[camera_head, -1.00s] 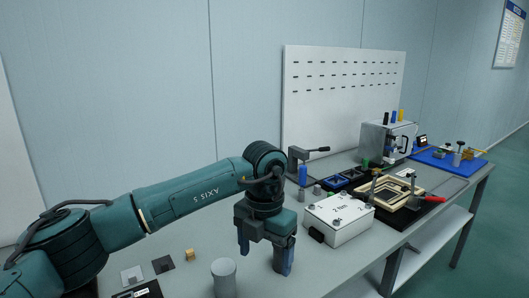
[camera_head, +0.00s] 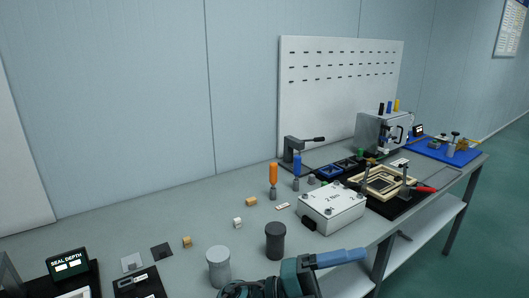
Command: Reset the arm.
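My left gripper (camera_head: 352,255) shows at the bottom middle of the head view, low in front of the bench. Its blue fingers point to the right, and its teal wrist (camera_head: 292,275) is cut off by the bottom edge. The fingers overlap from this side, so I cannot tell whether they are open or shut. I see nothing held in them. Most of this arm is out of view. My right gripper is not in view.
A grey cylinder (camera_head: 219,266) and a dark cylinder (camera_head: 275,241) stand near the gripper. A white box (camera_head: 333,208), an orange-handled tool (camera_head: 273,178) and a clamp fixture (camera_head: 382,186) are on the grey bench (camera_head: 120,228). A seal-depth display (camera_head: 67,262) stands at left.

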